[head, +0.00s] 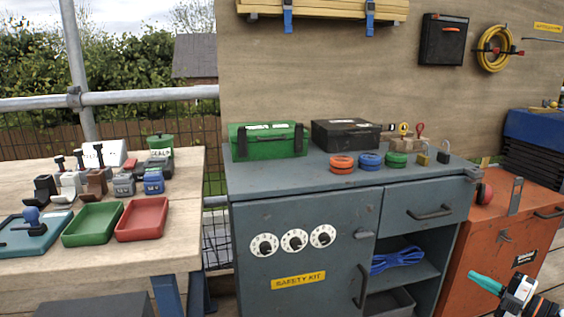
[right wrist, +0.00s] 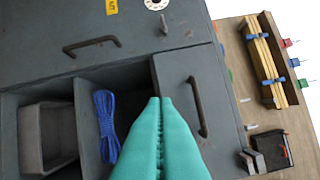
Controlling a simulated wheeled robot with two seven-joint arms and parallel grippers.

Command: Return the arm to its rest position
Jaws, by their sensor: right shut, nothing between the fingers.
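My right gripper (head: 472,275) is at the lower right of the head view, in front of the orange cabinet. Its teal fingers are closed together with nothing between them. In the right wrist view the closed fingers (right wrist: 156,100) point toward the grey cabinet (right wrist: 30,70), over its drawer and open shelf; they look apart from it, though the gap is hard to judge. My left gripper is not in either view.
The grey cabinet (head: 335,210) carries a green case (head: 268,141), a black case (head: 345,134), tape rolls and padlocks. A blue rope (head: 398,260) lies on its shelf. The orange cabinet (head: 490,245) stands right. A wooden table (head: 185,215) with trays stands left.

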